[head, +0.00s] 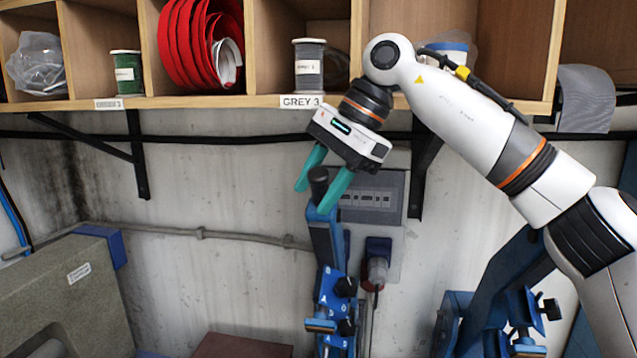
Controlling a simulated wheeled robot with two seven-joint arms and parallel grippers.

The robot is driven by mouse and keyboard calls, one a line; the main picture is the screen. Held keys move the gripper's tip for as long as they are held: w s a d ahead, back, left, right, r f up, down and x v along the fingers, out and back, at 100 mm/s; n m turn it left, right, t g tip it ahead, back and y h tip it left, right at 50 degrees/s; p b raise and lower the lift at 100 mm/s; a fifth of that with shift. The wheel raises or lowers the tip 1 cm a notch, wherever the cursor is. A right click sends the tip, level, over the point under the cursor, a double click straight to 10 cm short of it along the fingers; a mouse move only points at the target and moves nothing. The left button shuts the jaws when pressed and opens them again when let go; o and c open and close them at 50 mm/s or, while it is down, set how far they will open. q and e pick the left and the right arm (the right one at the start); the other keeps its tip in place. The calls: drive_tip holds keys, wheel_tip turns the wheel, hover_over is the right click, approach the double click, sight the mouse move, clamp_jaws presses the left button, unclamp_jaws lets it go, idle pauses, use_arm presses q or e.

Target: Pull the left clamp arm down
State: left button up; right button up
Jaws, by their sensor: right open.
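The left clamp arm (325,238) is a blue upright lever with a black knob (318,175) at its top. It stands raised, near the middle of the head view. My right gripper (325,188) has teal fingers and comes in from the upper right. Its fingers are apart, one on each side of the black knob in the picture. I cannot tell whether either finger touches the knob. My left gripper does not show.
A second blue clamp (500,300) stands at the lower right, partly behind my right arm. A wooden shelf (225,102) with spools and red coils runs above. A grey-green machine (65,290) stands at the lower left. A grey wall box (372,195) with a plug is behind the lever.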

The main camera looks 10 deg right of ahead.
drive_tip(key=shift+s, duration=0.3)
